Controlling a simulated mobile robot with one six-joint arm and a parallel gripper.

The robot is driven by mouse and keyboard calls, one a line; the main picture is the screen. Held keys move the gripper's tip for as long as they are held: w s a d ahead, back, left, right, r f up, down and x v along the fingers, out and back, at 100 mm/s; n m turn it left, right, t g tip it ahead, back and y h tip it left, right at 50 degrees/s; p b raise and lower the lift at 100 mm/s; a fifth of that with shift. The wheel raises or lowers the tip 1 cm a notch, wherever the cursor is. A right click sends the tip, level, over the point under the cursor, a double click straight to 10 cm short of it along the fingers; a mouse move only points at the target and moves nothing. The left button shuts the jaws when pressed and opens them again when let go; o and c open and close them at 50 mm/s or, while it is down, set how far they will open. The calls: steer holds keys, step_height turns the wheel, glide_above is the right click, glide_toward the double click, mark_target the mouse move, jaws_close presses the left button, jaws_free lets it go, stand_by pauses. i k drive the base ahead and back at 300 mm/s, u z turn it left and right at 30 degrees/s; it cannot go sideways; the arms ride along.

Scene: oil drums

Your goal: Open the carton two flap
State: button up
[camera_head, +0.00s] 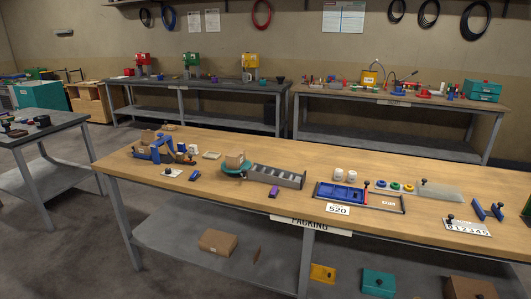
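My gripper is not in view. A small brown carton (235,161) stands on a teal round plate (232,172) on the packing table; its flaps are too small to make out. Another small brown box (149,137) sits farther left, behind a blue device (160,147). A larger brown carton (217,242) lies on the shelf under the table and looks closed. I cannot tell which one is carton two.
The packing table (420,169) fills the foreground. A grey roller tray (276,175), a blue tray (340,194) and white jars (338,175) stand on it. Workbenches (197,86) line the back wall. Grey floor is free between the tables.

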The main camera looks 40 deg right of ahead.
mark_target(236, 152)
steer(key=u, duration=0.75)
steer(key=k, duration=0.1)
steer(key=z, duration=1.6)
steer(key=i, duration=1)
steer(key=z, duration=0.15)
steer(key=k, duration=0.9)
steer(key=u, duration=0.5)
steer(key=i, duration=0.05)
steer(key=z, duration=0.35)
